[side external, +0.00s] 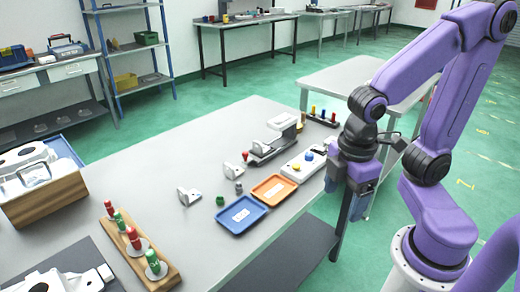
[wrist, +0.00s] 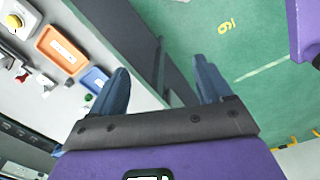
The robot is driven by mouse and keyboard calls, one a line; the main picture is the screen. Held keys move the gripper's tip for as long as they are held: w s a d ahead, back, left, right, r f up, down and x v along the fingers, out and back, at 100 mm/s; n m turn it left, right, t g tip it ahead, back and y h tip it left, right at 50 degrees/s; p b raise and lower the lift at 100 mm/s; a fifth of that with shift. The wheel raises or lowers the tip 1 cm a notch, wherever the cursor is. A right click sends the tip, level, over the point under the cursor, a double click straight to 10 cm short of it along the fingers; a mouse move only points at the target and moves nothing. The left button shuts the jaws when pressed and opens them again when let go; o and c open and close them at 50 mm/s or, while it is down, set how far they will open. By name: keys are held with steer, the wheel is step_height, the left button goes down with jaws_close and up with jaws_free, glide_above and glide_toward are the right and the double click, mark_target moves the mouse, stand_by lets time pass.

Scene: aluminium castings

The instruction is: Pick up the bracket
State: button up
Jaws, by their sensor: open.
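A white L-shaped bracket (side external: 187,196) lies on the grey table left of the blue tray in the side external view. A second, similar white bracket (side external: 227,171) lies a little behind it, by the clamp. A small white piece (wrist: 47,90) left of the trays in the wrist view looks like one of them, but is too small to be sure. My gripper (side external: 352,191) is open and empty, out by the table's right edge and well apart from both brackets. In the wrist view its two blue fingers (wrist: 160,70) stand apart, with the table edge and floor between them.
The orange tray (side external: 274,190) and blue tray (side external: 242,215) lie between my gripper and the brackets. Small grey nuts (side external: 238,187), a clamp with a red knob (side external: 263,148) and a button box (side external: 303,165) are nearby. A wooden gauge rack (side external: 131,246) stands at front left.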

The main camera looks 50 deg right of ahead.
steer(key=w+a+n+t+h, duration=0.1)
steer(key=w+a+n+h, duration=0.3)
steer(key=w, duration=1)
steer(key=w+f+h, duration=0.2)
steer(key=w+h, duration=0.1)
steer(key=w, duration=0.9)
steer(key=w+f+h, duration=0.2)
steer(key=w+f, duration=0.1)
steer(key=w, duration=1)
steer(key=n+g+h, duration=0.1)
steer(key=h, duration=0.3)
glide_toward(256, 145)
steer(key=x, duration=0.3)
steer(key=shift+w+d+f, duration=0.2)
steer(key=shift+w+f, duration=0.15)
steer(key=shift+s+x, duration=0.2)
steer(key=shift+x, duration=0.95)
steer(key=shift+s+x, duration=0.2)
steer(key=shift+x, duration=0.95)
steer(key=shift+d+f, duration=0.1)
steer(key=shift+d, duration=0.4)
steer(key=c, duration=1.3)
